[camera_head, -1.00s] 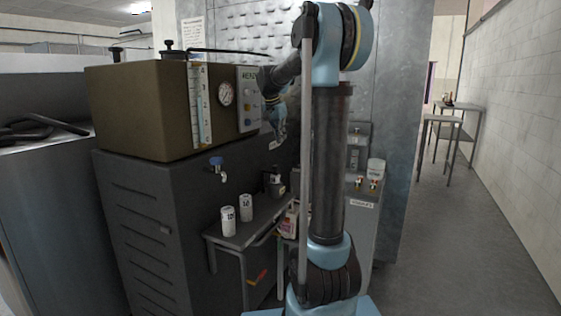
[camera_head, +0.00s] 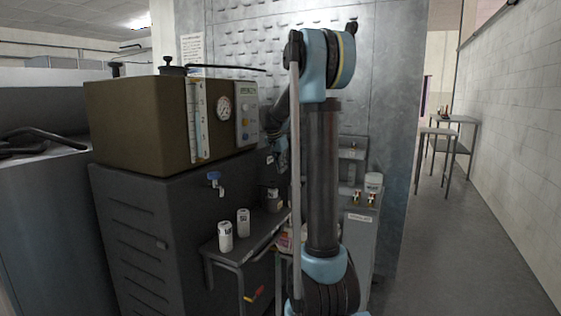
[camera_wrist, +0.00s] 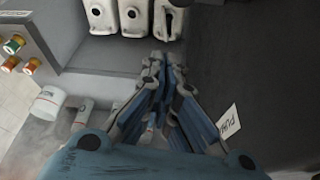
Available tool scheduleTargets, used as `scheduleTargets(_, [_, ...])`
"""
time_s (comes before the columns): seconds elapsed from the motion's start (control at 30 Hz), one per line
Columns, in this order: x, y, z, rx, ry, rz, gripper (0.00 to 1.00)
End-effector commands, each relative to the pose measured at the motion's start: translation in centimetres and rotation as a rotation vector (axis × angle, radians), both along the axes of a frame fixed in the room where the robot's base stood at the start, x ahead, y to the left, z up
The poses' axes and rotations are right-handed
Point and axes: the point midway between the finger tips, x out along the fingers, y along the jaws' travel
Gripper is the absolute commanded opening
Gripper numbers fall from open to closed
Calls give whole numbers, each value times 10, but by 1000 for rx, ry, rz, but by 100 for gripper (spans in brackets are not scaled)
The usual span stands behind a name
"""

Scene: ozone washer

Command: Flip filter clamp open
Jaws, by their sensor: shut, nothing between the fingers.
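My gripper (camera_wrist: 165,62) is in the wrist view with its blue-padded fingers drawn together and nothing held. In the head view my gripper (camera_head: 281,160) hangs in front of the dark machine side, right of the control panel, partly behind my own arm. I cannot make out the filter clamp for certain in either view. In the wrist view, a white sign with black letters (camera_wrist: 229,121) lies on a dark surface right of the fingers.
A brown tank (camera_head: 135,122) with a gauge (camera_head: 224,107) sits on the dark cabinet (camera_head: 130,225). A blue-handled tap (camera_head: 214,180) juts out above a small table (camera_head: 232,247) with two white cans (camera_head: 243,222). A white cup (camera_wrist: 48,102) is near coloured fittings (camera_wrist: 12,64).

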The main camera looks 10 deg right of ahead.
Motion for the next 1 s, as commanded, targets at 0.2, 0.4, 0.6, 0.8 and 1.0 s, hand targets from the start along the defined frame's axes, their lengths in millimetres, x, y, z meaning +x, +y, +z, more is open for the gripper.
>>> scheduleTargets(0.2, [-10,9,-18,0,0,3,0])
scheduleTargets(0.4, [-22,21,-20,-1,0,2,0])
scheduleTargets(0.6, [-25,24,-21,-1,-1,0,0])
scheduleTargets(0.8, [-25,14,-21,-1,-1,-5,0])
scheduleTargets(1.0, [-25,19,-21,-1,-1,-17,0])
